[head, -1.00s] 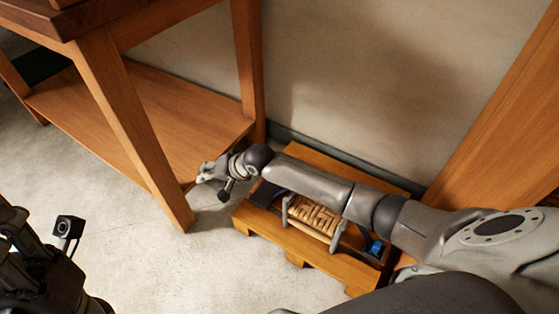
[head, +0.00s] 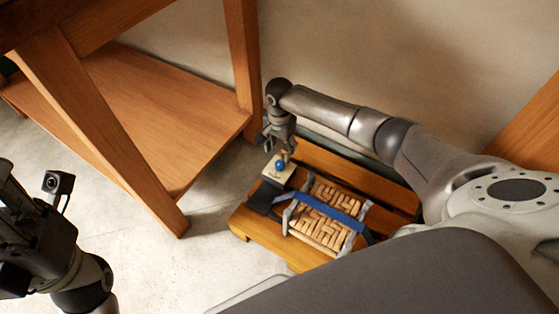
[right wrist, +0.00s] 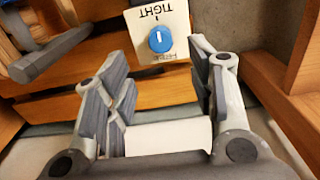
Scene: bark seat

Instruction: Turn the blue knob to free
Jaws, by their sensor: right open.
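The blue knob (head: 279,165) sits on a pale plate (head: 284,174) at the far left end of the low wooden seat. In the right wrist view, the knob (right wrist: 160,40) has a white line running roughly up and down the picture. The plate (right wrist: 172,18) reads TIGHT above and a partly hidden word below, both upside down. My right gripper (head: 277,141) points down just above the knob. In the right wrist view, its open fingers (right wrist: 161,62) stand apart with the knob beyond the gap, untouched. My left gripper (head: 22,225) is at the left edge, its fingers unclear.
The wooden seat (head: 262,237) has a woven bark panel (head: 325,215) crossed by a blue strap (head: 328,206) between grey bars. A wooden table leg (head: 118,135) and lower shelf (head: 165,120) stand to the left. A wall is behind. Floor is clear in front.

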